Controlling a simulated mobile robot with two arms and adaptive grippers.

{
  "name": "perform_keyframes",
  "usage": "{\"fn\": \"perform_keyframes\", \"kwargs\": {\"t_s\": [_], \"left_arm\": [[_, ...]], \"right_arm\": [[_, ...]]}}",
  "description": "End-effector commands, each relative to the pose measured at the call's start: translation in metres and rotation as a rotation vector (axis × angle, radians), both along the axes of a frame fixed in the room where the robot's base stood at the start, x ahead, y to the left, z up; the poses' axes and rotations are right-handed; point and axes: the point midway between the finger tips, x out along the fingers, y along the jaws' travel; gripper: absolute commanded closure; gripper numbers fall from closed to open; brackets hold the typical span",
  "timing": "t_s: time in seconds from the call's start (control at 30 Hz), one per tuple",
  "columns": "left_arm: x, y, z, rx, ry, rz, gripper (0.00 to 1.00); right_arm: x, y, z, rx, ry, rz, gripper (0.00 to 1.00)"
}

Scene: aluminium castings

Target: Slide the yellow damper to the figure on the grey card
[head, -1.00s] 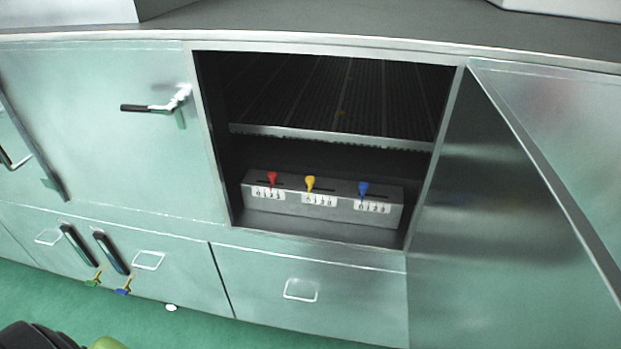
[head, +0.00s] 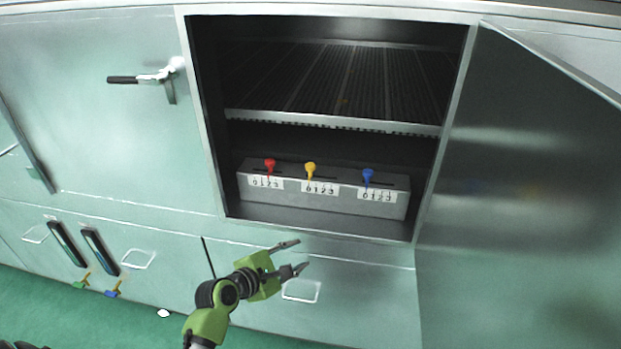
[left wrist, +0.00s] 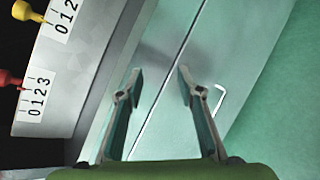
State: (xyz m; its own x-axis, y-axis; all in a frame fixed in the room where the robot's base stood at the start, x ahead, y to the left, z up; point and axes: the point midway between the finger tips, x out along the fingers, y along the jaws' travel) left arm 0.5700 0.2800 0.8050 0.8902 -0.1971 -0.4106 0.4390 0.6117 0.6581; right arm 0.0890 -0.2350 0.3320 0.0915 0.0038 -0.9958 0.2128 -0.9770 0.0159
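The yellow damper (head: 310,169) is a knob on a grey block (head: 330,205) inside the open cabinet, between a red damper (head: 270,166) and a blue damper (head: 367,177). It stands near the left end of its 0-to-3 scale (head: 320,188). No grey card shows in these views. My left gripper (head: 296,256) is open and empty, in front of the drawer below the cabinet opening, apart from the dampers. In the left wrist view its two fingers (left wrist: 157,78) are spread, and the yellow damper (left wrist: 24,11) is at the top left corner. My right gripper is not in view.
The cabinet door (head: 540,190) stands open at the right. A rack (head: 340,80) spans the cabinet above the block. A drawer handle (head: 301,291) is near my left gripper. A lever handle (head: 145,79) projects from the closed door at the left.

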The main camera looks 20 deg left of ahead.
Motion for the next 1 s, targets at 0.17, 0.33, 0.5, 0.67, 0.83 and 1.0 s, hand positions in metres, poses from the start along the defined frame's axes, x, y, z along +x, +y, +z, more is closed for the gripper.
{"fn": "perform_keyframes", "kwargs": {"t_s": [0.17,0.33,0.5,0.67,0.83,1.0], "left_arm": [[0.021,0.025,0.097,-0.453,-0.148,0.155,0.66],[0.026,0.044,0.152,-0.756,-0.225,0.214,0.66],[0.029,0.050,0.170,-0.859,-0.248,0.227,0.66],[0.048,0.047,0.171,-0.862,-0.247,0.226,0.66],[0.084,0.041,0.171,-0.858,-0.247,0.226,0.66],[0.120,0.036,0.170,-0.858,-0.246,0.226,0.66]], "right_arm": [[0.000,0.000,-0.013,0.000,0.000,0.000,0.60],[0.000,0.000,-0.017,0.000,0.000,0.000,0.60],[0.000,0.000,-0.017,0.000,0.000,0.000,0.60],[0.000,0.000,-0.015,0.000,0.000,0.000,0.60],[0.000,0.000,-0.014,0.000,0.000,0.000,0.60],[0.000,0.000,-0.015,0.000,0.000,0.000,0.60]]}}
